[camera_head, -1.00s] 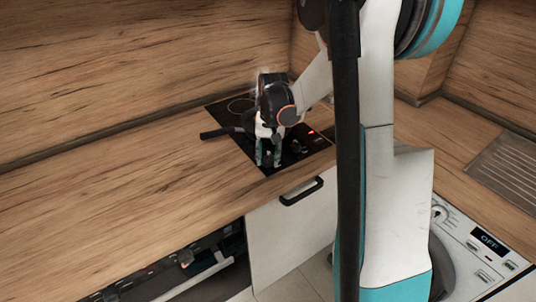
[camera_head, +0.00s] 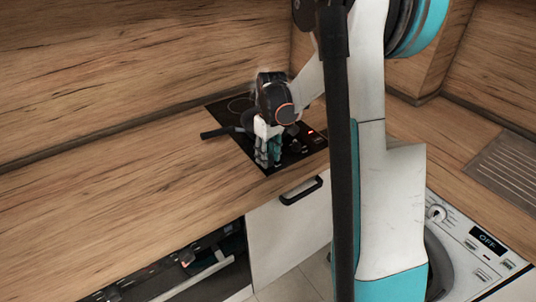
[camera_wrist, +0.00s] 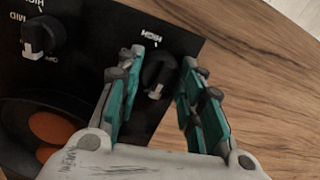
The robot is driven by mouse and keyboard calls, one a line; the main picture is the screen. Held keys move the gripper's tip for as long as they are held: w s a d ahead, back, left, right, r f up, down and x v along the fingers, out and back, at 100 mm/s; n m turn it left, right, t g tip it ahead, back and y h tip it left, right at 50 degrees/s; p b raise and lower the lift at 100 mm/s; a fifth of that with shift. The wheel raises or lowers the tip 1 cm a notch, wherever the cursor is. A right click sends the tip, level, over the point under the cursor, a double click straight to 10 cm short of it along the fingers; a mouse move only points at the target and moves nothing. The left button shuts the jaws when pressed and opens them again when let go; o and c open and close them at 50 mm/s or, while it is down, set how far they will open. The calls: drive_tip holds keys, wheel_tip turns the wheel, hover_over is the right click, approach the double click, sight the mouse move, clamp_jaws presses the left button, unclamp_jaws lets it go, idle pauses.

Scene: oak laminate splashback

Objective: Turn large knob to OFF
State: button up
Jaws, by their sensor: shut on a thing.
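In the wrist view a round black knob (camera_wrist: 159,68) with a white pointer mark sits on the black hob panel, between the teal fingers of my gripper (camera_wrist: 161,60). My gripper is shut on this knob, the large one. Its pointer is towards the bottom of the picture, and a "HIGH" label is printed above it. An "OFF" label cannot be made out beside it. In the head view my gripper (camera_head: 268,160) points down at the front of the hob (camera_head: 296,156), and the knob it grips is hidden there.
A second black knob (camera_wrist: 42,38) with HIGH and MID labels is at upper left in the wrist view. A dark pan (camera_wrist: 25,112) holding orange pieces is close to my fingers. Its handle (camera_head: 215,133) sticks out left over the counter. The wooden counter (camera_head: 130,180) is clear.

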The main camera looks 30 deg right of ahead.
drive_tip(key=shift+n, duration=0.4)
drive_tip(key=o, duration=1.1)
drive_tip(key=shift+c, duration=0.2)
drive_tip(key=shift+r, duration=0.1)
wheel_tip(320, 180, up, 12)
drive_tip(key=shift+d, duration=0.35)
drive_tip(key=shift+w, duration=0.1)
